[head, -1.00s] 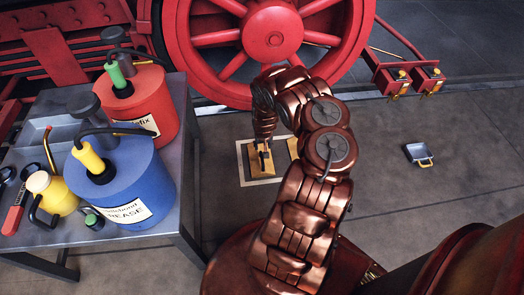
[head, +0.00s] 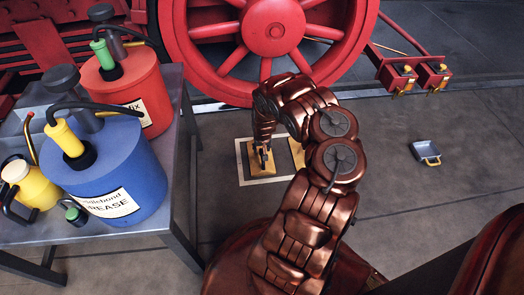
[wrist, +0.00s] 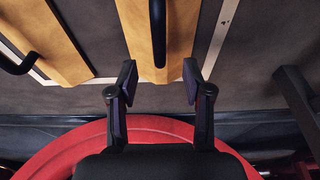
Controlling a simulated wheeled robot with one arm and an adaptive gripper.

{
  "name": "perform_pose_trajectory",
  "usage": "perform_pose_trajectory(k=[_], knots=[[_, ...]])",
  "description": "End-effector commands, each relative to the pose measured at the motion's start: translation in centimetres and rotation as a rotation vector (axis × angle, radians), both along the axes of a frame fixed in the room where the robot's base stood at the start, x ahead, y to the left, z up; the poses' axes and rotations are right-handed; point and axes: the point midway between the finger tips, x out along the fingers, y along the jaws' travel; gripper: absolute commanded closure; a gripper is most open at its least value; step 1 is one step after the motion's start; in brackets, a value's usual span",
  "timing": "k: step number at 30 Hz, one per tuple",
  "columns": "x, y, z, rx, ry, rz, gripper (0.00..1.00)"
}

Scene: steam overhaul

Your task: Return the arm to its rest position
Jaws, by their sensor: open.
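My arm's copper-coloured links run from the bottom middle of the head view up toward the red wheel, then bend down. My gripper (head: 264,160) hangs at the arm's end over a yellowish block inside a pale square outline on the floor. In the wrist view my gripper (wrist: 158,80) has its two dark fingers spread wide. Nothing is held between them. The yellowish block (wrist: 168,50) with a dark rod-like handle (wrist: 158,25) lies beyond the fingertips; I cannot tell whether they touch.
A grey table (head: 150,235) at left carries a blue grease can (head: 120,175), a red can (head: 135,90) and a yellow oiler (head: 38,190). The red wheel (head: 270,30) stands close behind my arm. A small tray (head: 425,152) lies on open floor at right.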

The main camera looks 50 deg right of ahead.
Motion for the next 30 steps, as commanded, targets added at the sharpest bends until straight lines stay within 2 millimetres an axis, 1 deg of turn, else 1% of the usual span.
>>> perform_pose_trajectory(k=[1, 12, 16, 24, 25, 26, 30], knots=[[0.1, -0.1, -0.9, 0.000, -0.001, -0.001, 0.50], [0.7, -0.5, -4.2, 0.002, 0.001, -0.002, 0.50], [0.8, -0.6, -4.7, 0.002, 0.002, -0.002, 0.50], [0.8, -0.7, -4.6, 0.002, 0.001, -0.002, 0.50], [0.8, -0.7, -4.6, 0.002, 0.001, -0.002, 0.51], [0.8, -0.7, -4.6, 0.002, 0.001, -0.002, 0.54], [0.8, -0.7, -4.6, 0.002, 0.001, -0.002, 0.69]])
